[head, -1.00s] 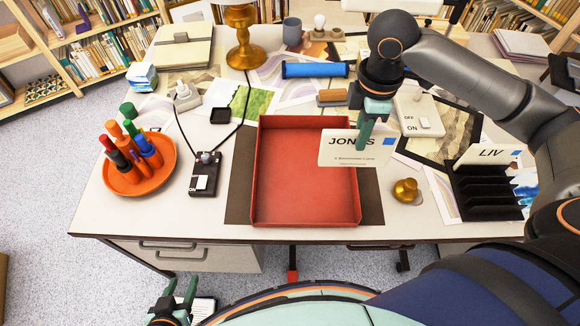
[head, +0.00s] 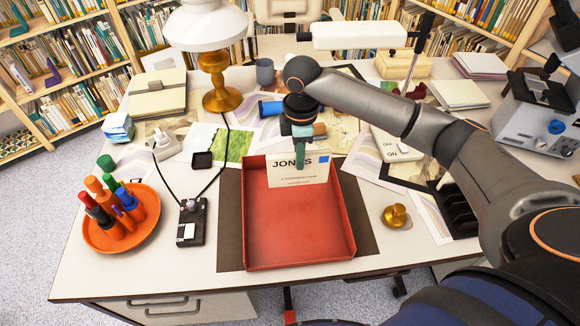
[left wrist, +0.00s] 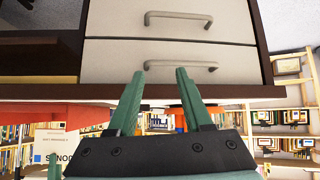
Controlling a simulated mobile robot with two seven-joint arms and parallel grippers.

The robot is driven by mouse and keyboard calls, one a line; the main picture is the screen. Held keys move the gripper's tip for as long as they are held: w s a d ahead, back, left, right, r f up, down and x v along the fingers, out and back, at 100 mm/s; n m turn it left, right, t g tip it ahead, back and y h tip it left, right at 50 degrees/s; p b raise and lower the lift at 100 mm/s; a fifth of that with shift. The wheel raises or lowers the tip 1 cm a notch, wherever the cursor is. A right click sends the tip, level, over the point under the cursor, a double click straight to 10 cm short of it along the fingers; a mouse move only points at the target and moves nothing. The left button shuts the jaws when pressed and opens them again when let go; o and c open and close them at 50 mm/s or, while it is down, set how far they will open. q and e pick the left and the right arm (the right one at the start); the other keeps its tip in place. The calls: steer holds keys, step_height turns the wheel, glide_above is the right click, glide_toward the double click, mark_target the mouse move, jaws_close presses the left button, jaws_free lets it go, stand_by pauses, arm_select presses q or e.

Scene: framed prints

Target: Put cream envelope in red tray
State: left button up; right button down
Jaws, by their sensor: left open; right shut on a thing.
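The cream envelope (head: 284,180), printed JONAS with a blue square, is upright in my right gripper (head: 302,150). The gripper is shut on its top edge, and its fingers cover part of the name. The envelope hangs over the back part of the red tray (head: 300,228); I cannot tell whether its lower edge touches the tray floor. The rest of the tray is empty. The envelope also shows in the left wrist view (left wrist: 50,138). My left gripper (left wrist: 160,82) is open and empty in front of the desk drawers; it is outside the head view.
An orange dish of markers (head: 140,233) and a black switch box (head: 191,222) with a cord stand left of the tray. A brass knob (head: 396,216) and a black rack (head: 456,207) are on the right. A lamp (head: 219,95) stands behind.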

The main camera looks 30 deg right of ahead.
steer(key=w+f, duration=0.3)
steer(key=f, duration=0.4)
steer(key=shift+a, duration=0.3)
steer(key=shift+w+f, duration=0.1)
steer(key=c, duration=0.8)
jaws_free()
step_height(320, 180, up, 12)
steer(key=shift+r, duration=0.1)
steer(key=shift+a, duration=0.1)
